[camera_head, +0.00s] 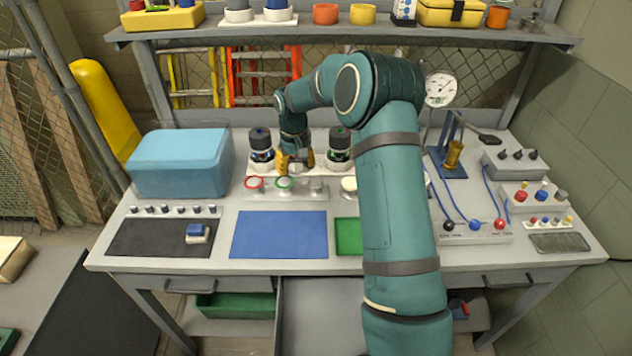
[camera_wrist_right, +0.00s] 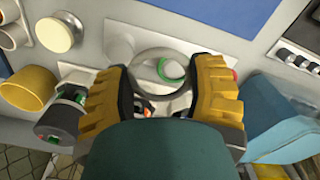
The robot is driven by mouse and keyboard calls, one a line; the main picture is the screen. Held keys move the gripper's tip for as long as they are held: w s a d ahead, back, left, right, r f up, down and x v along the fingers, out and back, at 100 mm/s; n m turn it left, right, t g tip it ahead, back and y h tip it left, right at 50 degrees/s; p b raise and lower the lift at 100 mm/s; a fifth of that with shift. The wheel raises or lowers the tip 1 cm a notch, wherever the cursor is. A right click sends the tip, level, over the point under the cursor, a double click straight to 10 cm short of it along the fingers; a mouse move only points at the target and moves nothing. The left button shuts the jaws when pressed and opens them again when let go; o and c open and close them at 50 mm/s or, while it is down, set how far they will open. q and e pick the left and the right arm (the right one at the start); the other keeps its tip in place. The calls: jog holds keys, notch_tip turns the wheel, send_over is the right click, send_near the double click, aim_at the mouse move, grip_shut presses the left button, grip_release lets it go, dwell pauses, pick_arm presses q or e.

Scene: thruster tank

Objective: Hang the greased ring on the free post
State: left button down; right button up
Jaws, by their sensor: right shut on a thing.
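My right gripper (camera_head: 295,160) hangs over the back of the bench, behind the ring stand (camera_head: 268,195). In the right wrist view, its yellow fingers (camera_wrist_right: 163,95) are shut on a plain grey ring (camera_wrist_right: 146,54), one finger at each side. I take this as the greased ring; any grease is too small to tell. A red ring (camera_head: 254,183) and a green ring (camera_head: 284,183) sit side by side on the stand. The green ring (camera_wrist_right: 172,76) shows through the held ring. A bare metal post (camera_head: 317,186) stands right of the green ring. My left gripper is not in view.
Dark canisters (camera_head: 261,148) (camera_head: 340,146) stand close to the gripper on both sides. A blue box (camera_head: 180,163) is at the left and a cream knob (camera_head: 349,184) at the right. A blue mat (camera_head: 279,235) lies clear in front. A shelf (camera_head: 330,32) runs above.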

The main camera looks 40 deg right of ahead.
send_near(316, 181)
jog(key=shift+m, duration=0.3)
notch_tip(316, 181, down, 5)
jog(key=shift+r, duration=0.2)
jog(key=shift+d+f+b, duration=0.1)
jog(key=shift+f+b, duration=0.2)
jog(key=shift+f, duration=2.05)
jog(key=shift+f, duration=0.1)
jog(key=o, duration=0.7)
jog(key=shift+o, duration=0.2)
